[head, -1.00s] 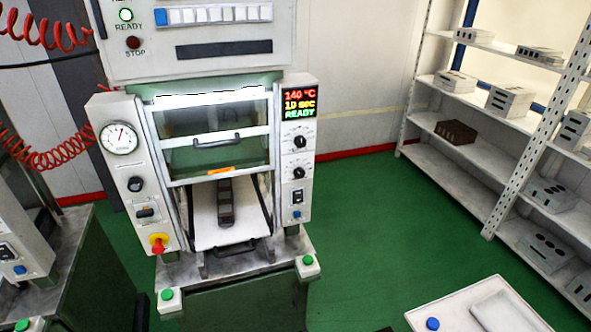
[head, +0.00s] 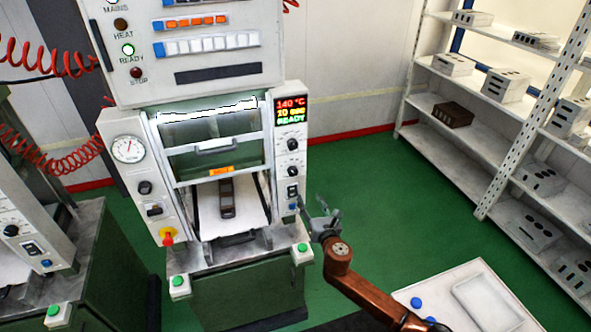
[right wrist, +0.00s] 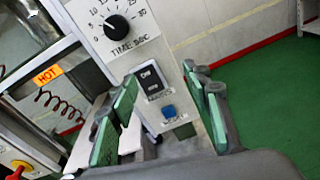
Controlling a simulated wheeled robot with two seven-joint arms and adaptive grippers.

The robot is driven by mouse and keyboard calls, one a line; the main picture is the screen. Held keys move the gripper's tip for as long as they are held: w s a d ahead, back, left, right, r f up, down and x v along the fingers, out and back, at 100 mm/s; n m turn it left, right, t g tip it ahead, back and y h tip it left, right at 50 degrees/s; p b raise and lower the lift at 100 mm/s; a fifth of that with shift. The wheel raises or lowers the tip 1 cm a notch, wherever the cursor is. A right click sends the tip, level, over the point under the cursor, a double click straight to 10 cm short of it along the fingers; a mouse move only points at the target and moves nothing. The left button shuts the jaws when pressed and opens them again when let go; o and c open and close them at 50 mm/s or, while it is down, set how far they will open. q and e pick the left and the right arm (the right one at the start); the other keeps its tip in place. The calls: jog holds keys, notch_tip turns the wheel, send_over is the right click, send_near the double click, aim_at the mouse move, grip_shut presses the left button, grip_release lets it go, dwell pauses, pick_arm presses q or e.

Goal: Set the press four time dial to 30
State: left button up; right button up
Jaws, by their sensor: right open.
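The press (head: 215,200) stands left of centre in the head view. Its right panel has a display (head: 291,110) reading 140 °C, 10 sec, READY. Two black dials sit below it. The lower one is the time dial (head: 292,171), labelled "TIME sec" in the right wrist view (right wrist: 117,26), where its scale runs up to 30. My right gripper (head: 322,214) is open and empty, beside the lower right of the panel and below the dial. Its green-padded fingers (right wrist: 162,108) show either side of the panel's lower end in the wrist view. My left gripper is out of view.
A rocker switch (right wrist: 150,80) and a blue button (right wrist: 169,111) lie below the dial. A green button (head: 302,247) is on the press's front corner. A white table (head: 440,285) stands at the lower right, shelves (head: 470,150) at the right. Green floor between is clear.

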aim_at(294, 173)
jog(key=a+r+n+y, duration=0.1)
jog(key=a+r+n, duration=0.25)
jog(key=r, duration=0.35)
jog(key=shift+m+t, duration=0.4)
jog(key=shift+m, duration=0.05)
jog(key=x, duration=0.5)
jog(key=shift+a+f, duration=0.2)
jog(key=shift+f, duration=0.05)
jog(key=shift+w, duration=0.8)
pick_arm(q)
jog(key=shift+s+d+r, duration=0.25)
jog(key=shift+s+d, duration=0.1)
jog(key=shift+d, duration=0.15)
pick_arm(e)
jog(key=shift+a, duration=0.15)
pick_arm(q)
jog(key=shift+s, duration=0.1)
pick_arm(e)
jog(key=shift+c, duration=0.6)
jog(key=c, duration=1)
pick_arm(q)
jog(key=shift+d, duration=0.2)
